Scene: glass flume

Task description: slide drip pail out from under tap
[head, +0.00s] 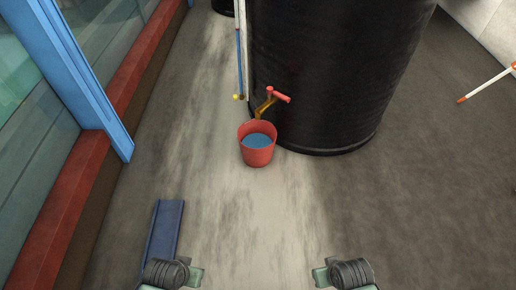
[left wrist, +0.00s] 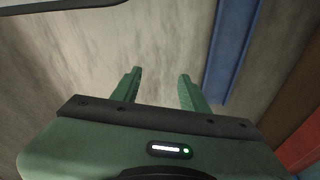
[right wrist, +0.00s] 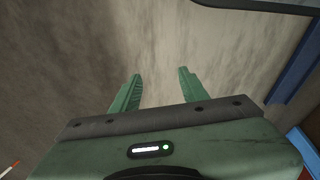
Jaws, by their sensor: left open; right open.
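The drip pail (head: 257,152) is red and holds blue liquid. It stands upright on the floor in the head view, right under the brass tap (head: 265,104), which has a red handle. The tap sticks out of a big black tank (head: 335,70). My left gripper (head: 200,277) and right gripper (head: 318,277) are at the bottom edge of the head view, far from the pail. In the left wrist view my left gripper (left wrist: 158,85) is open and empty over bare floor. In the right wrist view my right gripper (right wrist: 160,85) is also open and empty.
A blue channel-like strip (head: 164,228) lies on the floor at lower left. A blue post (head: 80,75) and a red ledge (head: 75,200) line the glass wall on the left. A white, orange-tipped rod (head: 485,84) is at right. The floor before the pail is clear.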

